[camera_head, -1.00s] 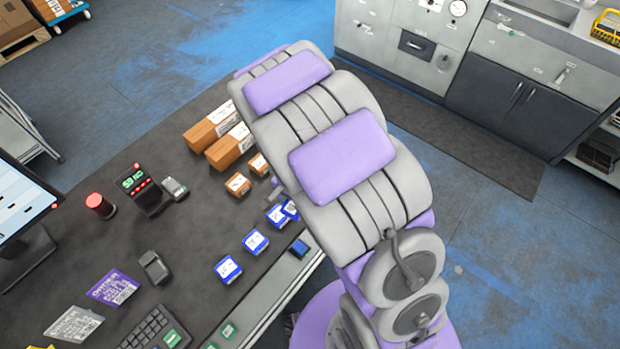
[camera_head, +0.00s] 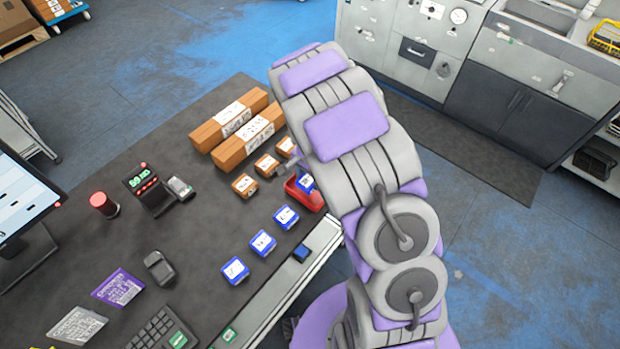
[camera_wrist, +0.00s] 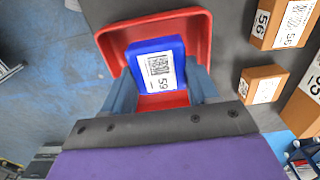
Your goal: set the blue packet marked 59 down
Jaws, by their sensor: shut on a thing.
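The blue packet marked 59 (camera_wrist: 159,64) has a white label with a barcode. In the wrist view it sits between the two fingers of my gripper (camera_wrist: 160,90), over or inside a red tray (camera_wrist: 203,42). My gripper is shut on it. I cannot tell whether the packet touches the tray's floor. In the head view the packet (camera_head: 306,183) shows at the red tray (camera_head: 310,203), partly behind my arm. My gripper (camera_head: 290,172) is mostly hidden there.
Three other blue packets (camera_head: 262,243) stand in a row on the dark table (camera_head: 200,270). Small brown boxes (camera_head: 245,186) and two long ones (camera_head: 250,140) lie behind. A scanner (camera_head: 150,188), red button (camera_head: 103,204) and keypad (camera_head: 162,330) are at left.

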